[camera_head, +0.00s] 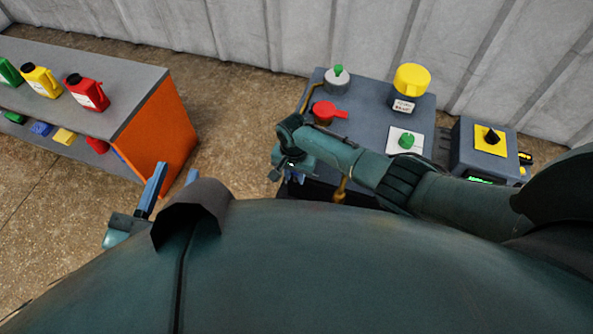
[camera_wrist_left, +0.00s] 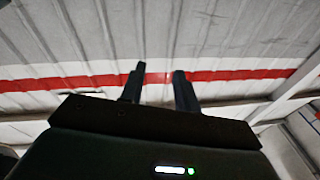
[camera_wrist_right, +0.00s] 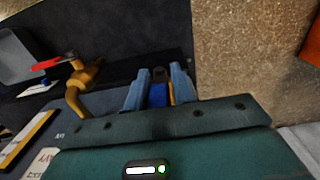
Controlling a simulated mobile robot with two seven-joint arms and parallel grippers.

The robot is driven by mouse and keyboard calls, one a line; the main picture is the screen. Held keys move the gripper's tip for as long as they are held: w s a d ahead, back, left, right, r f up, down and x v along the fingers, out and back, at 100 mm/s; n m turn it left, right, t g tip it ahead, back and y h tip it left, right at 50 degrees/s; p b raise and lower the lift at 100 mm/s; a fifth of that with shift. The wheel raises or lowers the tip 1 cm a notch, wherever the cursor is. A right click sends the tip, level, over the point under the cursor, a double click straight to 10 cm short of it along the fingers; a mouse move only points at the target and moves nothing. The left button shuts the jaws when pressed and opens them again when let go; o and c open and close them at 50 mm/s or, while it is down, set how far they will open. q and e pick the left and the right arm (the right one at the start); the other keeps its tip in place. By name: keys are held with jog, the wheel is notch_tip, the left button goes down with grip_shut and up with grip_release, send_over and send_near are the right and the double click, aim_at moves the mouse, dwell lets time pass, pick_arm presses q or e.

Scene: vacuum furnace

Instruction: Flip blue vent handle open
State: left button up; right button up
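The blue vent handle (camera_wrist_right: 158,95) shows in the right wrist view, between the two fingers of my right gripper (camera_wrist_right: 158,80). A yellow-brass part shows just beside it, and a dark piece at its far end. The fingers stand apart on either side of the handle; contact cannot be told. In the head view my right gripper (camera_head: 291,176) is low at the front left of the grey furnace unit (camera_head: 362,98), and the handle is not clearly distinguishable there. My left gripper (camera_head: 172,178) is open and empty, left of the unit; its fingers also show apart in the left wrist view (camera_wrist_left: 158,85).
A brass pipe with a red lever (camera_wrist_right: 47,64) is left of the fingers in the right wrist view. The unit's top carries a red handle (camera_head: 325,112), yellow knob (camera_head: 411,78) and green knob (camera_head: 407,141). An orange-sided shelf (camera_head: 160,140) with bottles stands left. Floor between is clear.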

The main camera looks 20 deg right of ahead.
jog(key=o, duration=0.3)
jog(key=shift+o, duration=0.2)
jog(key=shift+d, duration=0.1)
jog(key=shift+r, duration=0.2)
notch_tip(320, 180, up, 3)
jog(key=shift+w+f+p, duration=0.1)
jog(key=shift+f+p, duration=0.1)
jog(key=shift+p, duration=0.95)
notch_tip(320, 180, up, 9)
jog(key=p, duration=0.5)
jog(key=shift+r, duration=0.2)
pick_arm(q)
jog(key=a+n+g+y, duration=0.1)
jog(key=g, duration=0.1)
jog(key=a+g+y, duration=0.1)
jog(key=y, duration=0.1)
jog(key=shift+s+a+f+n+g+p, duration=0.2)
jog(key=shift+n+g+p, duration=0.1)
jog(key=shift+n+g, duration=0.1)
pick_arm(e)
jog(key=shift+r, duration=0.35)
